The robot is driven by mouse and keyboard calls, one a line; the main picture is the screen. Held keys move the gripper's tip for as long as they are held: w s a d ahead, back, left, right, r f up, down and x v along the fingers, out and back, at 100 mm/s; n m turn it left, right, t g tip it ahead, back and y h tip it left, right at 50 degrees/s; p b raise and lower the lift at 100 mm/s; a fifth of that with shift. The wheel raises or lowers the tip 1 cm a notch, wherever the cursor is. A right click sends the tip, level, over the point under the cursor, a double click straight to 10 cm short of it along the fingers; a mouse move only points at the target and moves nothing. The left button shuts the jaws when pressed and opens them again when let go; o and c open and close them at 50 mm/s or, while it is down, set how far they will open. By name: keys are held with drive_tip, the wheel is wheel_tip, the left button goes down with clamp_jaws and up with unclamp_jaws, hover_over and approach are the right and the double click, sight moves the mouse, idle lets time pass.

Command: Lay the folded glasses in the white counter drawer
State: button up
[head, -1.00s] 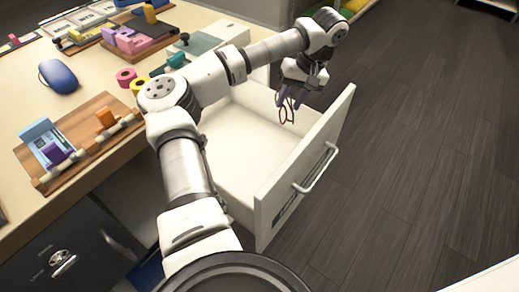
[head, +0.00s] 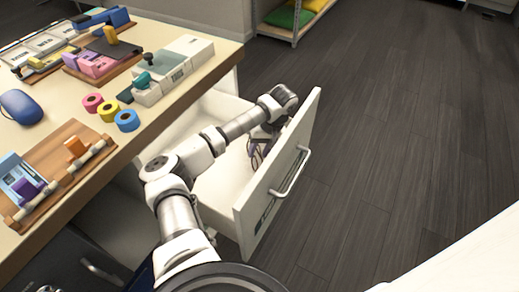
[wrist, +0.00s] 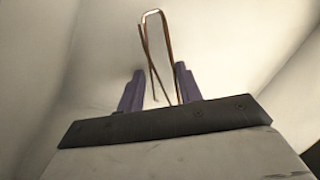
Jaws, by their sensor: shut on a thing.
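The white counter drawer (head: 222,190) is pulled open below the counter. My gripper (head: 258,150) is down inside the drawer, near its front panel, and partly hidden by my arm. In the wrist view my gripper (wrist: 158,92) has its two purple fingers on the folded glasses (wrist: 146,40). The glasses are thin and brown, and stick out past the fingertips over a pale drawer surface. I cannot tell whether they touch the drawer floor. In the head view the glasses are too small and dark to make out clearly.
The counter (head: 110,150) beside the drawer carries tape rolls (head: 127,120), a blue mouse (head: 20,106) and a wooden tray (head: 75,190). The drawer's front panel (head: 285,170) stands close to my gripper. The dark floor to the right is clear.

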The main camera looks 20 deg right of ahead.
drive_tip(key=shift+f, duration=0.25)
drive_tip(key=shift+f, duration=0.15)
drive_tip(key=o, duration=1)
drive_tip(key=shift+c, duration=0.2)
drive_tip(key=b+v, duration=0.1)
drive_tip(key=v, duration=0.7)
drive_tip(key=shift+a, duration=0.1)
